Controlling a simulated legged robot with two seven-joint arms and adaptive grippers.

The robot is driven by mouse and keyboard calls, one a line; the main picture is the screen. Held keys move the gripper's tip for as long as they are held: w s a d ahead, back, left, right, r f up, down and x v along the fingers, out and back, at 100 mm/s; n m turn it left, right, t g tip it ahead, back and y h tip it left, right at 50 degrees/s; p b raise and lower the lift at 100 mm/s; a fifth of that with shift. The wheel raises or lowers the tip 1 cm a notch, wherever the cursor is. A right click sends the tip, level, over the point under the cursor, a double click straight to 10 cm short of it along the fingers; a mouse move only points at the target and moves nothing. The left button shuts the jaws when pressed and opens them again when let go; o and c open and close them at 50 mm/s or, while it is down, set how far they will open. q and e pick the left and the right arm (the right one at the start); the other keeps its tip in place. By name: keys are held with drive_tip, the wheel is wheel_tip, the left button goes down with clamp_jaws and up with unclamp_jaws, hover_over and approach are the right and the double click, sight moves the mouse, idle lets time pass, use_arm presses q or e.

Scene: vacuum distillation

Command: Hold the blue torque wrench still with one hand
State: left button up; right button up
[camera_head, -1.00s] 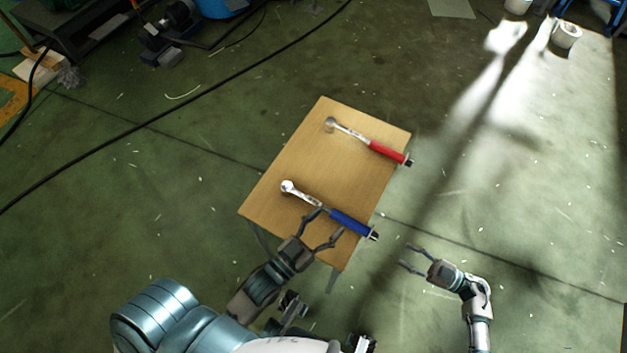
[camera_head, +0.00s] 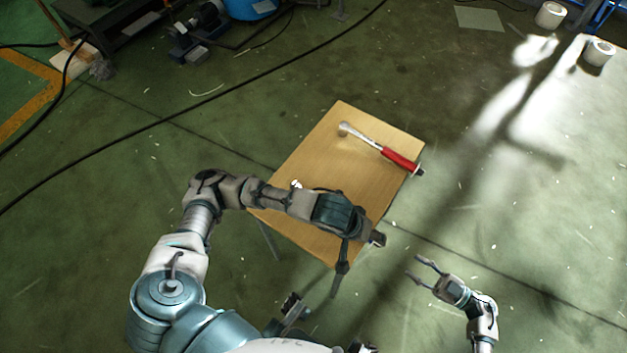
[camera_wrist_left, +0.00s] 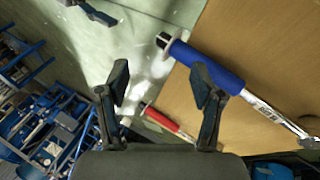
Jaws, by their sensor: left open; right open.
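The blue torque wrench lies on a small wooden table (camera_head: 345,120). In the head view my left arm hides most of it; its metal head (camera_head: 296,184) and handle end (camera_head: 379,240) show. In the left wrist view its blue handle (camera_wrist_left: 212,63) runs behind the right-hand finger, with the dark end near the table edge. My left gripper (camera_head: 358,258) is above the table's near right edge, beside the handle end. In the wrist view its fingers (camera_wrist_left: 162,85) are apart with nothing held. My right gripper (camera_head: 414,266) is open and empty, right of the table.
A red-handled wrench (camera_head: 400,160) lies toward the table's far right, its end over the edge. It also shows in the wrist view (camera_wrist_left: 163,121). Green floor surrounds the table.

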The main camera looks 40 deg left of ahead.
use_arm(q)
drive_tip(key=w+a+r+n+g+y, duration=0.1)
drive_tip(key=a+r+n+y, duration=0.25)
drive_tip(key=a, duration=0.65)
drive_tip(key=a+r+n+y, duration=0.3)
drive_tip(key=a+n+y, duration=0.15)
drive_tip(key=a, duration=0.65)
drive_tip(key=x, duration=1.1)
drive_tip(key=shift+r, duration=0.1)
drive_tip(key=x, duration=0.4)
drive_tip(key=shift+d, duration=0.25)
drive_tip(key=shift+w+d+f, duration=0.1)
drive_tip(key=shift+f, duration=0.65)
drive_tip(key=shift+a+f, duration=0.2)
drive_tip(key=shift+a, duration=0.45)
drive_tip(key=c, duration=0.8)
drive_tip(key=shift+d, duration=0.3)
clamp_jaws()
drive_tip(key=shift+d, duration=0.1)
drive_tip(key=shift+c, duration=0.9)
unclamp_jaws()
clamp_jaws()
use_arm(e)
drive_tip(key=shift+a+r, duration=0.1)
drive_tip(key=shift+a, duration=0.5)
